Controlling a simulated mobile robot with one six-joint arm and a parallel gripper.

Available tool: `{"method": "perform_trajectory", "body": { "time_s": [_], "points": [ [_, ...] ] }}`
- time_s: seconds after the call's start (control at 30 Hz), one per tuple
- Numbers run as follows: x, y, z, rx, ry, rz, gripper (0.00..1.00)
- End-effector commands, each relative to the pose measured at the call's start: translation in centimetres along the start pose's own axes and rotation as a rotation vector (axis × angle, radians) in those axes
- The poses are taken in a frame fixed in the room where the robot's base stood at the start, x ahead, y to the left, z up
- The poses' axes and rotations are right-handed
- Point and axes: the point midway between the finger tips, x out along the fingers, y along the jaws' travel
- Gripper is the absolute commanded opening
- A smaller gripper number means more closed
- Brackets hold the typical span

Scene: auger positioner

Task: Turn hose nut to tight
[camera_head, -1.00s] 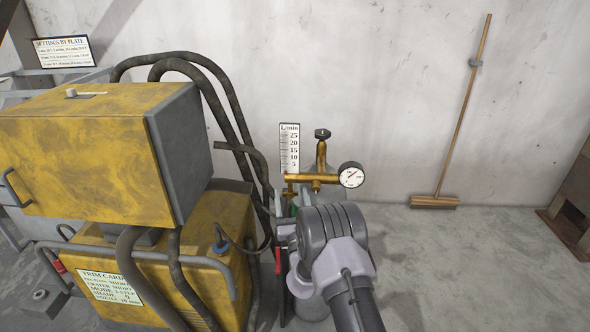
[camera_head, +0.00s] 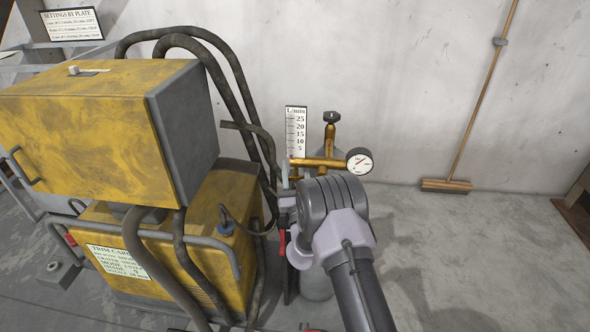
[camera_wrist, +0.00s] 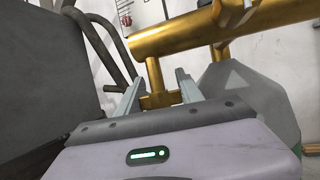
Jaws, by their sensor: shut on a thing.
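In the wrist view, my gripper (camera_wrist: 159,92) has its two grey fingers on either side of a small brass nut (camera_wrist: 158,99) at the bottom of a short brass stem. It is shut on this nut, below the large brass regulator body (camera_wrist: 175,34). In the head view, the brass regulator (camera_head: 320,162) stands on the gas cylinder, with a round gauge (camera_head: 359,161) at its right. I cannot tell how tight the nut is.
The yellow welding machine (camera_head: 90,115) and its dark hoses (camera_head: 235,75) stand close on the left. A white L/min scale (camera_head: 296,130) is behind the regulator. A broom (camera_head: 446,186) leans on the wall. Floor at right is clear.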

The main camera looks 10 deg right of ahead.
Motion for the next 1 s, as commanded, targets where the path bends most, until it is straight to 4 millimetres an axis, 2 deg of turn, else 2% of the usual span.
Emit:
{"method": "perform_trajectory", "body": {
  "time_s": [0.37,1.0],
  "points": [
    [0.0,0.2,0.0,0.043,-0.001,0.107,0.03],
    [-0.6,1.6,0.0,0.256,-0.002,0.627,0.03]
  ]
}}
